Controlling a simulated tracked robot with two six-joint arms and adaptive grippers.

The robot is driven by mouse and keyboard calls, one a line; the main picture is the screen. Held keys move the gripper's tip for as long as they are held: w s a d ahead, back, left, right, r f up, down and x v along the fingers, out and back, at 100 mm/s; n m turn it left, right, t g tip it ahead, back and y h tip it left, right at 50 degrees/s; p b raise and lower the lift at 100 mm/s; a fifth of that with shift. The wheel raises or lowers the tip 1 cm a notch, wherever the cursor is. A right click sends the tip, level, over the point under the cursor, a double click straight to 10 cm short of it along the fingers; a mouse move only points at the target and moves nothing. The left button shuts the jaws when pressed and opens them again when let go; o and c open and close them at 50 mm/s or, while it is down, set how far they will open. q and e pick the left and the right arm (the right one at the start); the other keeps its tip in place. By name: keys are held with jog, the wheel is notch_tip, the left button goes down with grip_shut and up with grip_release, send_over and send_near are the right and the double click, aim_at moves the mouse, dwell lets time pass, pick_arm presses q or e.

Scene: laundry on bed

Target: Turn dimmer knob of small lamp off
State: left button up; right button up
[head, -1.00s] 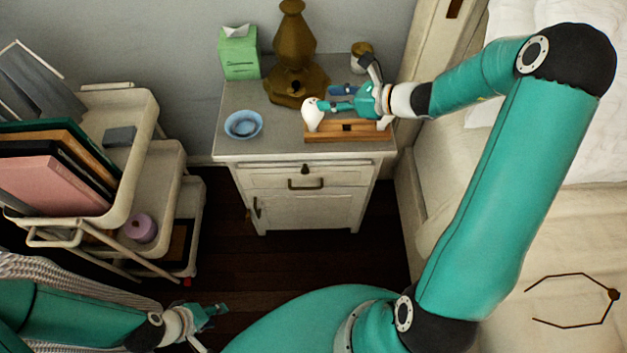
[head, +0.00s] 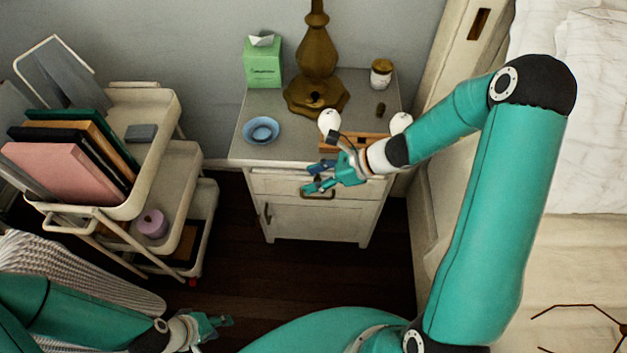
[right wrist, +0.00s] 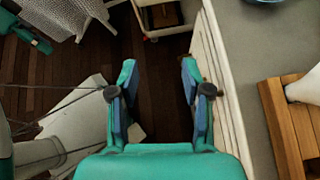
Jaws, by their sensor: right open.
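A brass lamp (head: 318,60) stands at the back of the nightstand (head: 215,155), its top cut off by the picture edge. A small dark spot, perhaps a knob, shows low on its base. A wooden stand (head: 345,142) with white rounded parts, one bulb-like (head: 329,119), lies near the front right edge; I cannot tell if it is a lamp. My right gripper (head: 318,178) is open and empty in front of the drawer, apart from both. In the right wrist view its spread fingers (right wrist: 158,78) have floor beyond. My left gripper (head: 218,321) is low at the left; its opening is unclear.
A blue bowl (head: 261,130), a green tissue box (head: 262,62), a lidded jar (head: 381,74) and a small dark cylinder (head: 380,110) are on the nightstand. A trolley (head: 160,165) with books stands left. The bed (head: 575,230) is right. Floor between is clear.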

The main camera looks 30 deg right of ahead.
jog(key=shift+s+a+f, duration=0.2)
jog(key=shift+a+f, duration=0.05)
jog(key=shift+a, duration=0.05)
